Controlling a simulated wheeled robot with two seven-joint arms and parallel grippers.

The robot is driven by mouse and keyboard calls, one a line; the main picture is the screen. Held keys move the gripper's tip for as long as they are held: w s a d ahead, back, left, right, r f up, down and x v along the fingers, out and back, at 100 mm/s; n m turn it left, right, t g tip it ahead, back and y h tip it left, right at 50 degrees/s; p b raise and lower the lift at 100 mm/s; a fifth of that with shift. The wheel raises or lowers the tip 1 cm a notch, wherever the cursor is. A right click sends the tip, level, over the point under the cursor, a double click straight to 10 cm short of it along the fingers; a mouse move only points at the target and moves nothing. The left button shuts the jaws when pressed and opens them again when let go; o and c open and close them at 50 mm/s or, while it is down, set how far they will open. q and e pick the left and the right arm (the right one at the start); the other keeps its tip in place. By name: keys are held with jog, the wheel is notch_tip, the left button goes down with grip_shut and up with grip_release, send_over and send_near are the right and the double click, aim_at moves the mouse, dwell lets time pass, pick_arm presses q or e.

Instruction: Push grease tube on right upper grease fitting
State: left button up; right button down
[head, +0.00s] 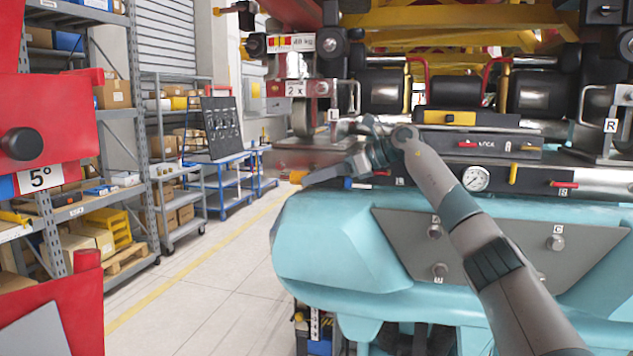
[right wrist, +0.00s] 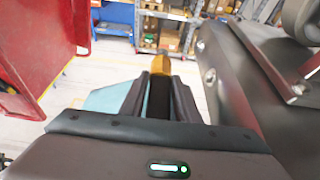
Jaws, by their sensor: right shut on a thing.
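My right gripper (head: 308,181) reaches left in front of the turquoise body, near its upper left edge. In the right wrist view its dark fingers (right wrist: 159,92) are closed on an orange-brown piece (right wrist: 161,66), which appears to be the grease tube and sticks out past the fingertips. Its orange end (head: 297,177) also shows in the head view. A grey plate on the turquoise front carries several round metal fittings: an upper left one (head: 434,231), an upper right one (head: 556,242) under the letter C, and a lower one (head: 440,270). The held piece is well away from them. My left gripper is not in view.
A pressure gauge (head: 475,178) and red-handled levers sit above the turquoise body (head: 335,240). A red structure (head: 45,130) marked 5° stands at the left. Shelves (head: 125,110) and a blue cart (head: 222,175) stand behind. The floor between is clear.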

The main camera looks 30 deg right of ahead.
jog(key=shift+r, duration=0.5)
jog(key=r, duration=0.1)
jog(key=d+r+b, duration=0.1)
jog(key=r, duration=0.1)
jog(key=shift+s, duration=0.2)
jog(key=s+d+r+p, duration=0.1)
jog(key=s+d+r, duration=0.3)
jog(key=d, duration=0.5)
notch_tip(320, 180, up, 2)
jog(key=shift+d+r, duration=0.15)
jog(key=shift+d, duration=0.25)
jog(key=shift+a, duration=0.1)
